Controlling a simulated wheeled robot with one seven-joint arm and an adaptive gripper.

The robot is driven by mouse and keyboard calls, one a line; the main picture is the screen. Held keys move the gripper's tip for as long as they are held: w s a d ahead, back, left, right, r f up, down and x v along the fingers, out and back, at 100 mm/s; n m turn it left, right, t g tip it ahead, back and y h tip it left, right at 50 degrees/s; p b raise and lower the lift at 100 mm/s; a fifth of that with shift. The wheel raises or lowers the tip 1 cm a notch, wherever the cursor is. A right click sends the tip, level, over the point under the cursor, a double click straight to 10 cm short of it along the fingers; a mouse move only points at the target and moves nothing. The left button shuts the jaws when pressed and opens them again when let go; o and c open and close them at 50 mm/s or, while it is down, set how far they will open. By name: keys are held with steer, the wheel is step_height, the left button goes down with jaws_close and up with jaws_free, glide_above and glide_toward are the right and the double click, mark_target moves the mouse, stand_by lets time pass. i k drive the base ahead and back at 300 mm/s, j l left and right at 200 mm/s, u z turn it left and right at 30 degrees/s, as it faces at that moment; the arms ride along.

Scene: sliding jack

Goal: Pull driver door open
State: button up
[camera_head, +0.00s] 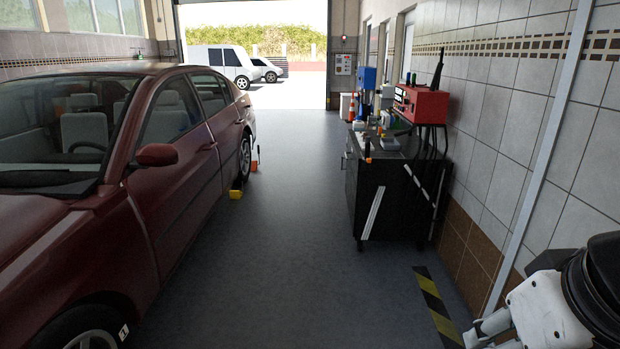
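A dark red car (60,235) stands on the left, its front toward me and its side along the aisle. Its front side door (180,190) lies flush with the body and looks closed. The side mirror (157,155) sticks out at the front of this door. The door handle (207,146) is small and hard to make out near the door's rear edge. Part of my arm shows in the bottom right corner, across the aisle from the car.
A black workbench (395,200) with tools and a red box (420,104) stands along the right tiled wall. A yellow wheel chock (236,194) lies by the rear wheel. The grey floor (290,240) between car and bench is clear.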

mark_target(173, 186)
steer(key=i, duration=1.9)
steer(key=i+j+u, duration=0.1)
steer(key=i+u, duration=0.2)
steer(key=i, duration=0.35)
steer(key=i+l+u, duration=0.1)
steer(key=i+u, duration=0.25)
steer(key=i, duration=0.25)
steer(key=i+l+u, duration=0.3)
steer(key=i, duration=0.35)
steer(key=i+u, duration=0.4)
steer(key=i, duration=0.25)
steer(key=i+l+u, duration=0.15)
steer(key=i+u, duration=0.25)
steer(key=i, duration=0.3)
